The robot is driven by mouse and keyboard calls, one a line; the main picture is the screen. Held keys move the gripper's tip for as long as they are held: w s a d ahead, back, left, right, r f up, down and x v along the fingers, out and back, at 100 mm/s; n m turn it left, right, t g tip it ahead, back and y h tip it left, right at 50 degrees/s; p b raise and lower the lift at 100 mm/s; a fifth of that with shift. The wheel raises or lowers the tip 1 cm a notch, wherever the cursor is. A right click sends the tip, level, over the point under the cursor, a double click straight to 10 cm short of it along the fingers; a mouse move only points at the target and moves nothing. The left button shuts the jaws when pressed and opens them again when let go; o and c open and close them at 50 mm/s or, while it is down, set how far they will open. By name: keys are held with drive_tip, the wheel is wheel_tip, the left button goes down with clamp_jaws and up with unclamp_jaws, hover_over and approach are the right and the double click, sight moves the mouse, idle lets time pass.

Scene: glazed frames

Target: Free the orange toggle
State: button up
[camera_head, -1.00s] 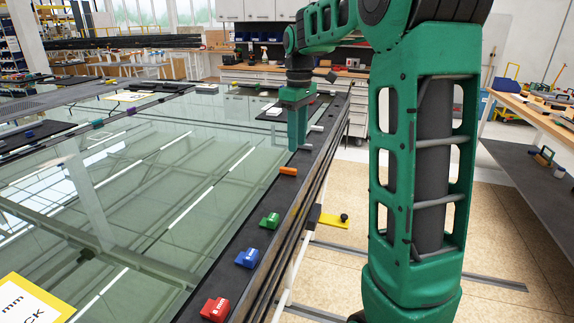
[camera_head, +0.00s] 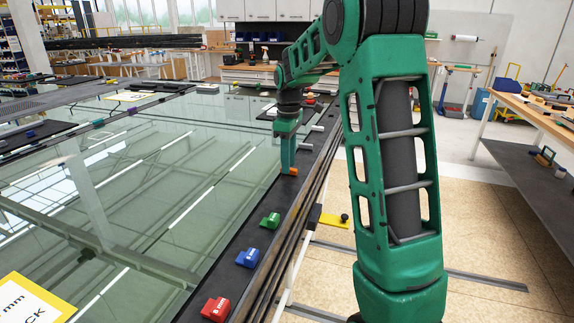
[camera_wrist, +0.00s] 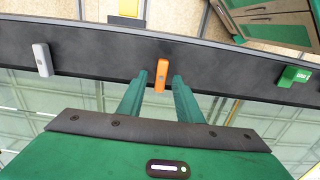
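The orange toggle (camera_wrist: 161,76) sits on the black frame edge (camera_wrist: 110,62) beside the glass. In the wrist view it stands between the tips of my gripper (camera_wrist: 160,84), with a small gap showing on each side. The fingers are apart and not closed on it. In the head view my gripper (camera_head: 286,160) points down at the toggle (camera_head: 290,171) and partly covers it.
Along the same frame edge lie a green toggle (camera_head: 270,220), a blue block (camera_head: 247,258) and a red block (camera_head: 215,309). A grey toggle (camera_wrist: 42,60) is on the other side. The large glass pane (camera_head: 150,200) fills the left.

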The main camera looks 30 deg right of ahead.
drive_tip(key=shift+f, duration=0.5)
clamp_jaws()
drive_tip(key=shift+d, duration=0.1)
